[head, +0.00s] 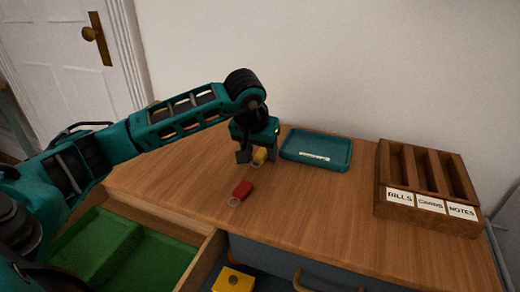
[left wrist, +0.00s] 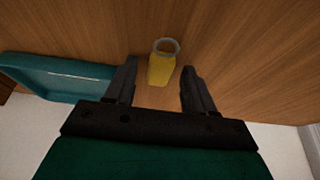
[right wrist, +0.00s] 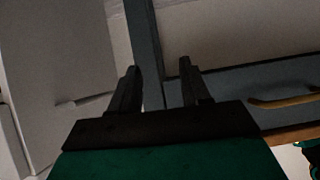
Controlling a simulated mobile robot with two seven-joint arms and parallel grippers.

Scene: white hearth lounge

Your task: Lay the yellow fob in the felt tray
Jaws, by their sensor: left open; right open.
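The yellow fob (head: 259,156) lies on the wooden cabinet top, partly hidden behind my left gripper (head: 257,159) in the head view. In the left wrist view the yellow fob (left wrist: 161,69) with its grey ring lies between the two fingers of my left gripper (left wrist: 152,88), which is open and not closed on it. The teal felt tray (head: 345,160) with a white label lies just right of the gripper; its edge also shows in the left wrist view (left wrist: 62,92). My right gripper (right wrist: 162,88) is open and empty, in front of the cabinet's grey drawer front.
A red fob (head: 242,190) with a ring lies nearer the front edge. A wooden sorter (head: 410,207) labelled BILLS, CARDS, NOTES stands at the right. An open drawer (head: 206,258) with green lining is at the lower left. A yellow block (head: 233,281) sits below the front edge.

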